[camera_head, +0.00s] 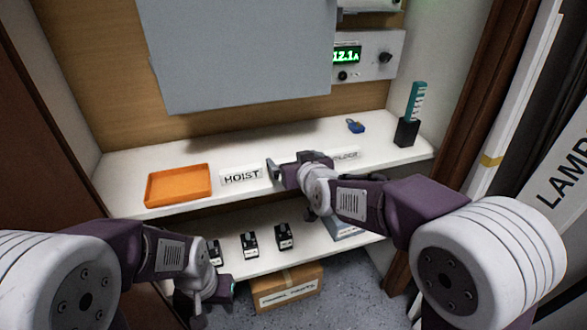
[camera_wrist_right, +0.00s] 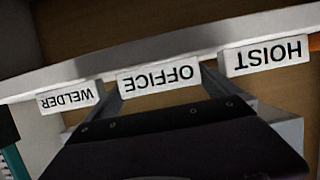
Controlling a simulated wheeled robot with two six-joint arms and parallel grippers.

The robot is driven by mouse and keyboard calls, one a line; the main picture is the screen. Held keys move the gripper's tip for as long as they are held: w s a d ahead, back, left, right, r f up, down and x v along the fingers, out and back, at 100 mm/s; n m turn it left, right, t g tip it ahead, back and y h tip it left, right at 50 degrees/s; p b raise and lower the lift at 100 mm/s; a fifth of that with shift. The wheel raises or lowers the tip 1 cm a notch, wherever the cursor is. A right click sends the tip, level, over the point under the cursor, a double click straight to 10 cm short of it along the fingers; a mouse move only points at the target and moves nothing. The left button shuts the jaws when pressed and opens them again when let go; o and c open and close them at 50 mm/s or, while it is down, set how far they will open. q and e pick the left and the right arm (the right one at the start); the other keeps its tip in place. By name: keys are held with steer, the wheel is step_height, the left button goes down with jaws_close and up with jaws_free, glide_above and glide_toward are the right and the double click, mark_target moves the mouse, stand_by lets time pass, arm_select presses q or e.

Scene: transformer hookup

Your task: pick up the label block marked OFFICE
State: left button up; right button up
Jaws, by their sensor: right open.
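The white label block marked OFFICE (camera_wrist_right: 159,78) shows upside down in the right wrist view, at the shelf edge between the HOIST block (camera_wrist_right: 264,55) and the WELDER block (camera_wrist_right: 70,97). My right gripper (camera_wrist_right: 162,90) is open, with one finger towards each end of the OFFICE block. I cannot tell whether the fingers touch it. In the head view my right gripper (camera_head: 290,172) hides the OFFICE block, while the HOIST block (camera_head: 241,177) shows to its left and the WELDER block (camera_head: 346,155), partly covered, to its right. My left gripper (camera_head: 210,298) is low at the left, its jaws unclear.
On the upper shelf (camera_head: 225,150) are an orange tray (camera_head: 178,185), a blue padlock-like object (camera_head: 355,126) and a dark holder with a teal strip (camera_head: 406,131). Several small black devices (camera_head: 250,245) stand on the lower shelf. A cardboard box (camera_head: 287,288) is below.

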mark_target(293, 159)
steer(key=c, duration=1.4)
step_height(293, 159, up, 5)
steer(key=p, duration=0.3)
steer(key=shift+r+p, duration=0.1)
steer(key=shift+p, duration=0.3)
steer(key=shift+c, duration=0.2)
steer(key=shift+s+d+b, duration=0.15)
steer(key=shift+d+b, duration=0.55)
steer(key=shift+b, duration=0.15)
steer(key=shift+s+d+r, duration=0.25)
steer(key=shift+d+r, duration=0.2)
steer(key=shift+d, duration=0.25)
steer(key=s+d+r+p, duration=0.2)
steer(key=d+r+p, duration=0.3)
steer(key=d+p, duration=0.3)
steer(key=shift+s+d+p, duration=0.15)
steer(key=shift+d+p, duration=0.1)
steer(key=shift+p, duration=0.2)
